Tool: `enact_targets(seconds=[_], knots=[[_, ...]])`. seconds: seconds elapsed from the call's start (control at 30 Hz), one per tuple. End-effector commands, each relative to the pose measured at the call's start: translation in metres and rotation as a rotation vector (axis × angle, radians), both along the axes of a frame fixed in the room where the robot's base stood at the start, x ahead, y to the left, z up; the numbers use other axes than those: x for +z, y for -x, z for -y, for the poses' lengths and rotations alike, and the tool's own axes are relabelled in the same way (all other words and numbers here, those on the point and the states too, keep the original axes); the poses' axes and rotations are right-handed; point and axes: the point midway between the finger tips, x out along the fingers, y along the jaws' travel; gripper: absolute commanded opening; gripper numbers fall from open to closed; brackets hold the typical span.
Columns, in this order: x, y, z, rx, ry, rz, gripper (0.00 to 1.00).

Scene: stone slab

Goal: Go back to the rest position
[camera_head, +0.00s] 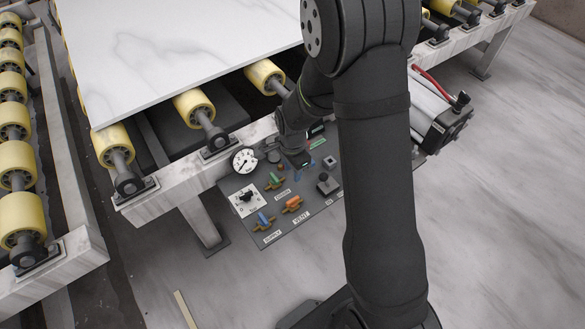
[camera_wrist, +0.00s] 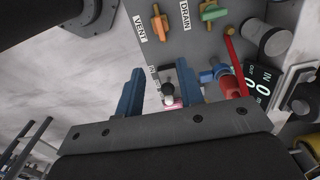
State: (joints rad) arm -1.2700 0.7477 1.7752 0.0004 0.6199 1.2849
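My gripper (camera_head: 298,160) is low over the grey control panel (camera_head: 250,220) in the head view, its fingers small and partly hidden there. In the wrist view my gripper (camera_wrist: 161,74) shows two blue fingers spread apart, with nothing clasped between them. A small dark knob with a pale top (camera_wrist: 168,93) shows in the gap between the fingers, seemingly apart from both. I cannot tell how far below the fingertips it is. My forearm covers the right part of the panel in the head view.
A red-handled valve (camera_wrist: 232,84) is right of the fingers.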

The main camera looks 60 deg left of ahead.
Motion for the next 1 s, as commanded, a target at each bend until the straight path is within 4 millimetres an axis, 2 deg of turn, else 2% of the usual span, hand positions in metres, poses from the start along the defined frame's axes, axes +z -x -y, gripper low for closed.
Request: enact_targets(seconds=[0.57, 0.67, 1.0], knots=[[-0.005, 0.0, 0.0, 0.0, 0.002, 0.0, 0.35], [-0.015, 0.0, 0.0, 0.0, 0.002, -0.001, 0.35], [-0.068, 0.0, 0.001, 0.0, 0.003, -0.001, 0.35]])
